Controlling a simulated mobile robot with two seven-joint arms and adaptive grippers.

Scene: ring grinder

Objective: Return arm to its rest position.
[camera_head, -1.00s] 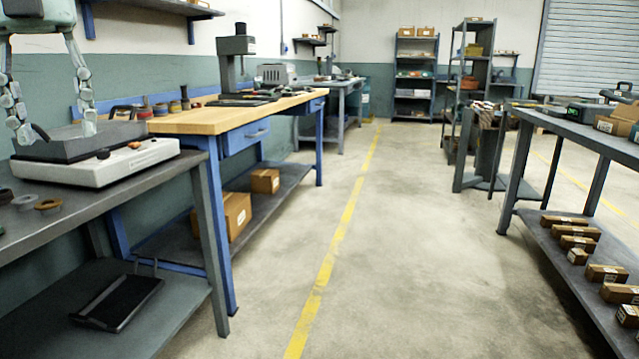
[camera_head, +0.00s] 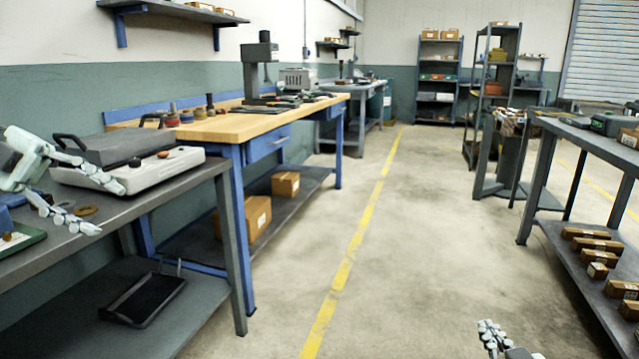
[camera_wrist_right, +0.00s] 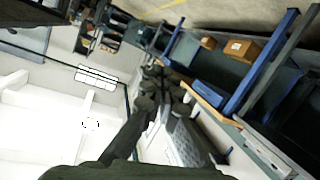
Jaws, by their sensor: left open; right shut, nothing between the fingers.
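My left gripper (camera_head: 112,208) is in the head view at the left, over the near grey workbench (camera_head: 200,178). Its fingers are spread wide, point right and hold nothing. They are in front of a machine with a white base (camera_head: 150,172) and dark lid. Whether the upper finger touches the base, I cannot tell. My right gripper (camera_head: 491,338) shows at the bottom edge of the head view, over the floor. It is shut and empty, its arm mostly out of frame. Its dark fingers (camera_wrist_right: 168,92) also show in the right wrist view.
A brown ring (camera_head: 86,211) lies on the near bench, with a green tray (camera_head: 22,238) at the left edge. A blue bench with a wooden top (camera_head: 225,125) stands beyond. A grey bench with boxes below (camera_head: 560,215) stands at right. The floor (camera_head: 430,220) between is clear.

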